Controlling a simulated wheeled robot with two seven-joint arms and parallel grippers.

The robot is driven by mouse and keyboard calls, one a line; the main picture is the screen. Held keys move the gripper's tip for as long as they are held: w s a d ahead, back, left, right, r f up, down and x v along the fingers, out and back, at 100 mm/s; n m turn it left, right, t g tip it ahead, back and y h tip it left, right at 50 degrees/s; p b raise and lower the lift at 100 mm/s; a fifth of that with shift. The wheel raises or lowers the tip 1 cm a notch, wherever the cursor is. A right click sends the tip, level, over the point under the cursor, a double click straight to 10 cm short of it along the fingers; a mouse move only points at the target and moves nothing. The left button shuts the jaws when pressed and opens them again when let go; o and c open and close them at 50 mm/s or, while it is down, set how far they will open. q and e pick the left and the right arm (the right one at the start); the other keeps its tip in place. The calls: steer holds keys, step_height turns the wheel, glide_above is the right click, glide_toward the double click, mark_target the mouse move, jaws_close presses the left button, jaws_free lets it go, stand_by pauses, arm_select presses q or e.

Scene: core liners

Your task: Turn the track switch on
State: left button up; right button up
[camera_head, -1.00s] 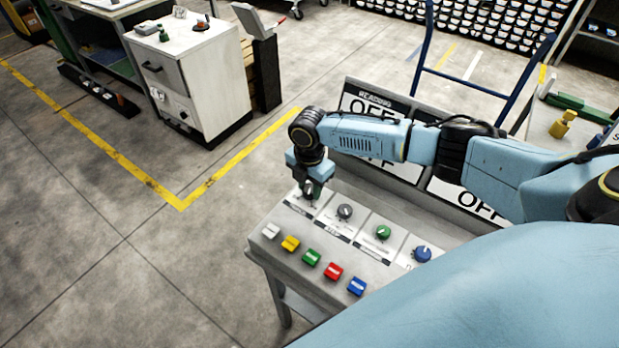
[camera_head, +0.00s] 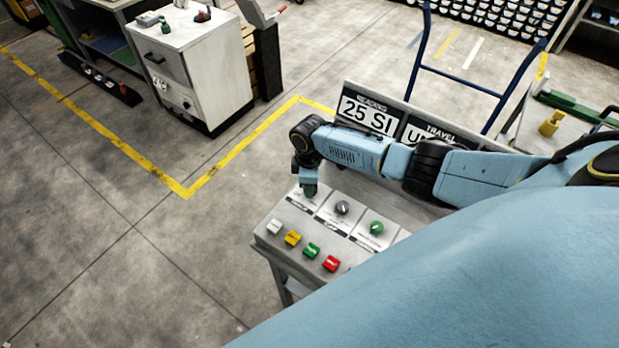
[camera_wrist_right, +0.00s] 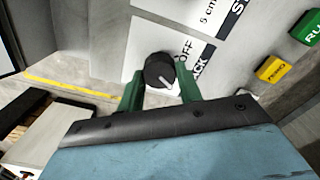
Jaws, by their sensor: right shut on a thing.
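The track switch is a dark round knob (camera_wrist_right: 159,70) with a pale pointer line, on a white plate with partly covered lettering; "OFF" and "ACK" can be read in the right wrist view. My right gripper (camera_head: 309,193) points down at the leftmost plate of the control panel (camera_head: 262,240). In the right wrist view its green fingers (camera_wrist_right: 160,88) are on either side of the knob and shut on it. In the head view the gripper hides the knob. My left gripper is not in view.
A grey knob (camera_head: 342,208) and a green knob (camera_head: 376,228) stand to the right. White (camera_head: 274,227), yellow (camera_head: 292,238), green (camera_head: 311,250) and red (camera_head: 331,263) buttons line the front. A display (camera_head: 367,115) behind reads "25 SI". A cabinet (camera_head: 200,70) stands back left.

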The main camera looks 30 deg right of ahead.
steer(key=shift+m+p, duration=0.65)
steer(key=shift+m, duration=0.95)
steer(key=o, duration=1)
steer(key=shift+r, duration=0.15)
step_height(320, 180, up, 13)
steer(key=p, duration=0.1)
